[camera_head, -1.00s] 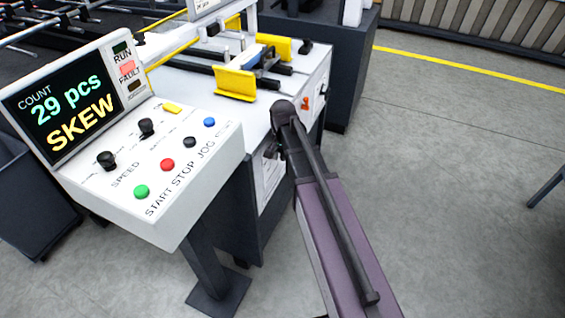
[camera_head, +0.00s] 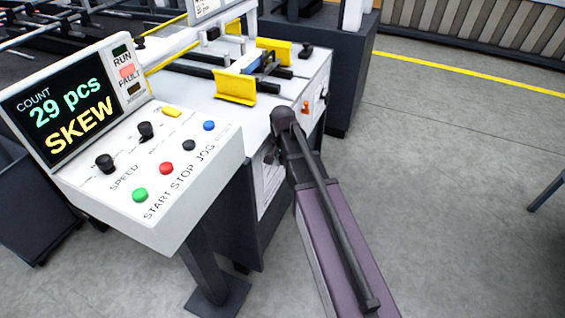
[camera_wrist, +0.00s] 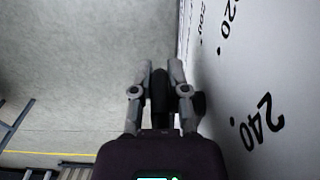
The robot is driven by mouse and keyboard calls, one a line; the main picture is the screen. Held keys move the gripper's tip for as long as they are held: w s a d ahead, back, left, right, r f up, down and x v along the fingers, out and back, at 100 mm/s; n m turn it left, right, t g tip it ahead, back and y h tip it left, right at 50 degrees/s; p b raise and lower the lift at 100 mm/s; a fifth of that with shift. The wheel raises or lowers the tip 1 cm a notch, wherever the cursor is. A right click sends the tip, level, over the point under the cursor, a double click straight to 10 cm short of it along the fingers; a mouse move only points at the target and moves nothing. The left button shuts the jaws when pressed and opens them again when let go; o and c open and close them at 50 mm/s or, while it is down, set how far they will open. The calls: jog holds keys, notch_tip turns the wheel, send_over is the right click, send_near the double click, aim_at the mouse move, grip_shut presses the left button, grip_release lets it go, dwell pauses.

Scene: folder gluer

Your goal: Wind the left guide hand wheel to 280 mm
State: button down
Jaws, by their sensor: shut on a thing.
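In the wrist view my gripper (camera_wrist: 160,72) is shut on a dark, upright-looking grip (camera_wrist: 159,95), which appears to be the handle of the left guide hand wheel. A darker rounded part (camera_wrist: 198,104) shows beside the right finger, close to the white panel. The white scale panel (camera_wrist: 245,75) carries black marks; 240 is clear, and a partly cut number ending in 20 stands farther up. I cannot make out a pointer or the present setting. In the head view my arm hides the gripper and most of the wheel at the machine's side.
The control console (camera_head: 150,195) stands left of my arm; its screen (camera_head: 62,108) reads 29 pcs and SKEW. Yellow guides (camera_head: 235,88) sit on the white machine top. An orange knob (camera_head: 306,106) is on the machine's side.

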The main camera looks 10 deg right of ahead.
jog(key=shift+s+f, duration=0.1)
jog(key=shift+f+t+h+b, duration=0.25)
jog(key=shift+t+h+b, duration=0.3)
jog(key=shift+t, duration=0.35)
jog(key=shift+d+t+h, duration=0.1)
jog(key=shift+t+h, duration=0.2)
jog(key=shift+h, duration=0.05)
jog(key=shift+w, duration=0.2)
jog(key=c, duration=0.6)
grip_release()
jog(key=shift+c, duration=0.2)
jog(key=shift+r, duration=0.2)
